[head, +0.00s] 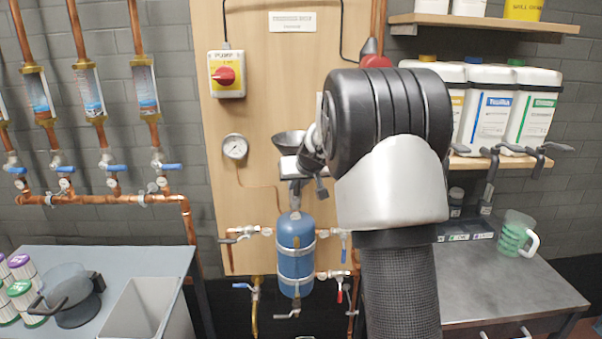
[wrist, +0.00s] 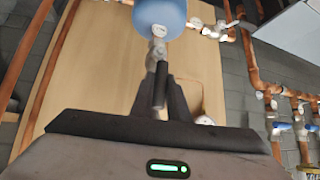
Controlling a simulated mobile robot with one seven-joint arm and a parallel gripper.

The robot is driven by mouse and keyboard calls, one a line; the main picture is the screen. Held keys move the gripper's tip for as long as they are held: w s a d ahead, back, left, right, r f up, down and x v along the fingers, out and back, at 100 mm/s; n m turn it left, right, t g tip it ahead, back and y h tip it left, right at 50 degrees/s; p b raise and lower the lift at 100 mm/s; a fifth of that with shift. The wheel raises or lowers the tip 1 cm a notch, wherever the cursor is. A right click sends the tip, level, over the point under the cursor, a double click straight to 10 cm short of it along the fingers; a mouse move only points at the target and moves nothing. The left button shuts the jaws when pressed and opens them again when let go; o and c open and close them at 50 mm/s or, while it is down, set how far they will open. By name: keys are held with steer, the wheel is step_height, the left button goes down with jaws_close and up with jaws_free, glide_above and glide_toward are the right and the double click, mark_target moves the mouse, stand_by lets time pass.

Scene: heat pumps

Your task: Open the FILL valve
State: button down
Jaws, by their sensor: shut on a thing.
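A blue vessel (head: 296,250) hangs upright on the wooden board, with a metal funnel (head: 290,140) above it. Between them is a valve with a dark lever, which I take to be the FILL valve (wrist: 158,50); its tag is too small to read. In the wrist view the blue vessel (wrist: 160,15) is at the top edge and the dark valve lever (wrist: 160,82) points down from the valve body. My gripper (wrist: 160,98) is shut on this lever, one finger on each side. In the head view my arm hides part of this area.
Other small valves with blue, red and dark levers sit around the vessel. A yellow box with a red switch (head: 226,75) and a gauge (head: 235,146) are on the board. White jugs (head: 485,112) stand on the right shelf. Copper pipes (head: 100,199) run along the left wall.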

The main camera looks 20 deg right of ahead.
steer(key=shift+a+h+p, duration=0.25)
steer(key=shift+h+p, duration=0.05)
steer(key=shift+p, duration=0.1)
steer(key=c, duration=1.7)
jaws_free()
steer(key=p+v, duration=0.1)
steer(key=v, duration=1.6)
steer(key=shift+r, duration=0.2)
